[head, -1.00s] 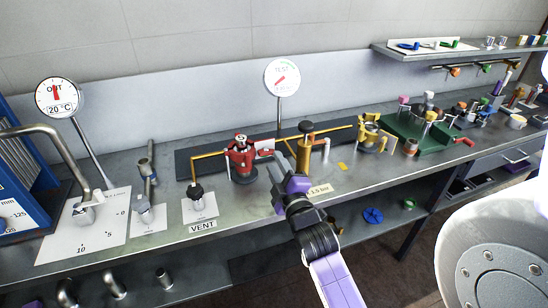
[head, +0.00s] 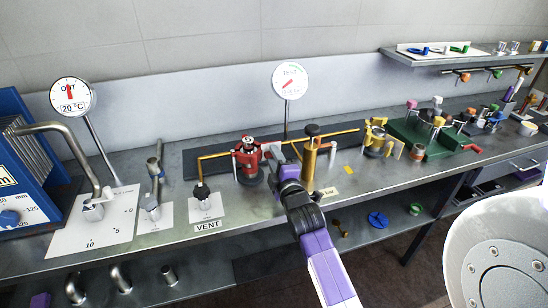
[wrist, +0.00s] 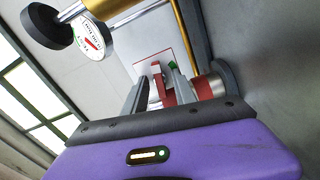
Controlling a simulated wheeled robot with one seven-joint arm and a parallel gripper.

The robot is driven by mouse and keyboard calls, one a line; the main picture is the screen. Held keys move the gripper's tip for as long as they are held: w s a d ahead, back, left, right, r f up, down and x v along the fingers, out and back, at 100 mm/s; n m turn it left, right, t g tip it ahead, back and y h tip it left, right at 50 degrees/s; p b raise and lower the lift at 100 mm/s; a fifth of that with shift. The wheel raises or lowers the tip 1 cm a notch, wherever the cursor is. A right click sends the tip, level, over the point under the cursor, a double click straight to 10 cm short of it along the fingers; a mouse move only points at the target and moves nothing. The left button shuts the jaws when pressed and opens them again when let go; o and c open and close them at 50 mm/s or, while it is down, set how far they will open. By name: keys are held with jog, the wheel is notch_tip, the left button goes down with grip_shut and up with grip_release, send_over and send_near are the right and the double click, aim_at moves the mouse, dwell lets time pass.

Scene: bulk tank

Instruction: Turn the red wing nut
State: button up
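A red fitting (head: 249,160) stands on the bench with a dark round foot, left of the brass column (head: 309,160). In the wrist view its red body (wrist: 207,88) lies on its side right of the fingers. A red wing-like piece (wrist: 158,82), probably the wing nut, shows between the fingertips. A gap shows on the left; contact on the right is unclear.
The brass column with its black knob is close on the right. A TEST dial (head: 289,81) rises behind. A black-knobbed vent valve (head: 201,192) stands to the left. A yellow fitting (head: 376,140) and a green tray (head: 420,140) are further right.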

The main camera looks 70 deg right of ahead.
jog(key=shift+d, duration=0.1)
grip_shut()
dwell(0.4)
jog(key=shift+m+b, duration=2.6)
jog(key=shift+m, duration=5.2)
